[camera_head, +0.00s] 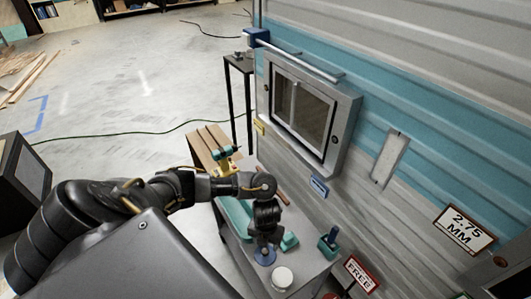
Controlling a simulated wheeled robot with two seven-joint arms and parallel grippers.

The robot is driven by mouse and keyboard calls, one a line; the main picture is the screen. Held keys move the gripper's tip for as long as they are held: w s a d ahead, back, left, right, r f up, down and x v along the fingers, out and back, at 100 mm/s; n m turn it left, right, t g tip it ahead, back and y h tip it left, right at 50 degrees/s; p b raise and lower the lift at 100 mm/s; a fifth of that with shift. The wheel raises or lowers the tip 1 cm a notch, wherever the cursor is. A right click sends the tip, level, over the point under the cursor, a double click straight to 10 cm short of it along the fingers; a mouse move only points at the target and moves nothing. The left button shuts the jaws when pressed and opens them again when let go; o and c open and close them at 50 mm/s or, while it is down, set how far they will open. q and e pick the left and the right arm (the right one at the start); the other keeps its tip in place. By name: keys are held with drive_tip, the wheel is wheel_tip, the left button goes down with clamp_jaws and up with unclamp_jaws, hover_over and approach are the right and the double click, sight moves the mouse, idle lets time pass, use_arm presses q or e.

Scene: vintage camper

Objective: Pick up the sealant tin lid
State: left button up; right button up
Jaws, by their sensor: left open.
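My left arm reaches in from the left, and my left gripper (266,243) points down over the small bench. It is open, its fingers dark and small in the picture. A round blue disc (265,257), which looks like the tin lid, lies on the bench right below the fingers. The gripper covers part of it, and I cannot tell whether the fingers touch it. A round white-topped tin or lid (282,278) stands just in front and to the right of the disc. My right gripper is not in view.
A teal tray (236,217) lies on the bench behind the gripper. A teal block with a dark blue handle (328,243) stands at the bench's right. The camper wall (375,205) rises close on the right, with a red-edged "FREE" sign (360,273) below.

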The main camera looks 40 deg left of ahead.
sight(265, 251)
use_arm(q)
drive_tip(key=shift+f, duration=0.5)
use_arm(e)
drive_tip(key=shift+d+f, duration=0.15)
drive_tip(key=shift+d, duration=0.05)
use_arm(q)
drive_tip(key=shift+f, duration=0.35)
drive_tip(key=f, duration=0.4)
drive_tip(key=shift+a+f, duration=0.2)
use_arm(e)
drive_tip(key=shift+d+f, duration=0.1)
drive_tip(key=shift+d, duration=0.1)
use_arm(q)
drive_tip(key=c, duration=1.1)
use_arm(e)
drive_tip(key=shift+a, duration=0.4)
use_arm(q)
drive_tip(key=shift+r, duration=0.15)
